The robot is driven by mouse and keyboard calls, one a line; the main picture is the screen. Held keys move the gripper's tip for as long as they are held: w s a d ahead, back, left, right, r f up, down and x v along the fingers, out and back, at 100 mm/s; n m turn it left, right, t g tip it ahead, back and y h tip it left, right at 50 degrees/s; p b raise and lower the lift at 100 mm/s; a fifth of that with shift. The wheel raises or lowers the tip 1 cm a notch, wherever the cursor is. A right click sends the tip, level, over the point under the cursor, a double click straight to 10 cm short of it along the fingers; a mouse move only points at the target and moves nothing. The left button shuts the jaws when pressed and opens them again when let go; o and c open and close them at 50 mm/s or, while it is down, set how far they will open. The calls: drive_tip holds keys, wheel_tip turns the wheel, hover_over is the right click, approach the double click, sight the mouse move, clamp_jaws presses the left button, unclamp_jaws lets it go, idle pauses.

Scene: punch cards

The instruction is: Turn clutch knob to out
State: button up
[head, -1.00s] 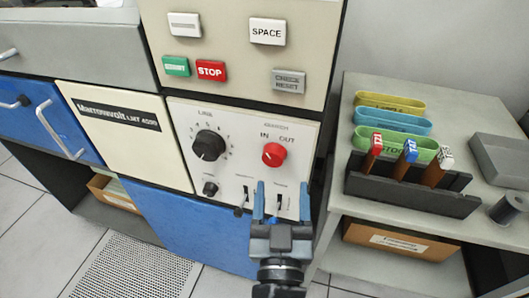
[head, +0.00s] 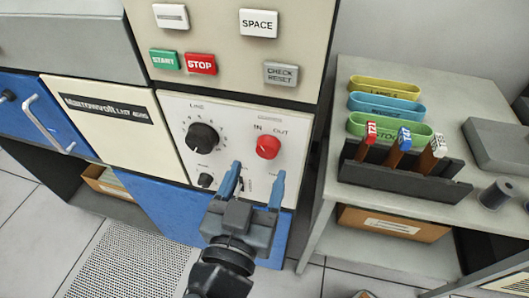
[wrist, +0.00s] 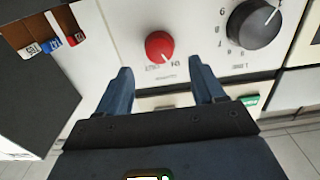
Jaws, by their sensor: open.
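The clutch knob (head: 268,147) is a red round knob on the white control panel, with the labels IN at its upper left and OUT at its upper right. In the wrist view the red knob (wrist: 159,45) shows just beyond and between my fingertips; its white mark seems to point towards the IN label (wrist: 175,64). My gripper (head: 258,170) is open and empty, with its two blue fingers spread apart. It is in front of the panel, slightly below the knob in the head view. I see no contact with the knob.
A larger black LINE knob (head: 202,137) and a small black knob (head: 205,180) are to the left. START, STOP (head: 201,64), SPACE and CHECK RESET (head: 281,74) buttons are above.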

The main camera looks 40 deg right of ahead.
sight(266, 151)
drive_tip(key=shift+x, duration=2.55)
drive_tip(key=shift+c, duration=0.5)
drive_tip(key=c, duration=0.9)
